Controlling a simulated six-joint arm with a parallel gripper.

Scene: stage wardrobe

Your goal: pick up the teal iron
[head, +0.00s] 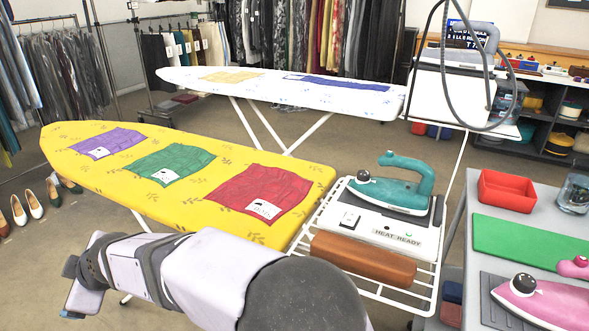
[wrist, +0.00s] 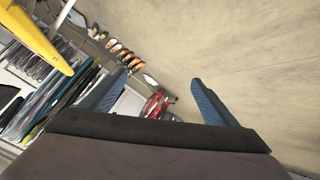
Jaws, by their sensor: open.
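The teal iron (head: 398,183) sits on a white box marked HEAT READY (head: 395,237), on the white wire rack at the end of the yellow ironing board. Its handle is on top and its front points left. My gripper (wrist: 155,95) is open and empty in the wrist view, its two blue fingers well apart over the floor. In the head view my arm reaches to the lower left, away from the iron, and the fingers are mostly hidden. The iron is not in the wrist view.
The yellow ironing board (head: 60,140) holds purple, green and red cloths. A brown block (head: 362,259) lies in front of the iron's box. A grey table (head: 455,262) at right holds a red tray (head: 506,190), a green mat (head: 530,245) and a pink iron (head: 548,303).

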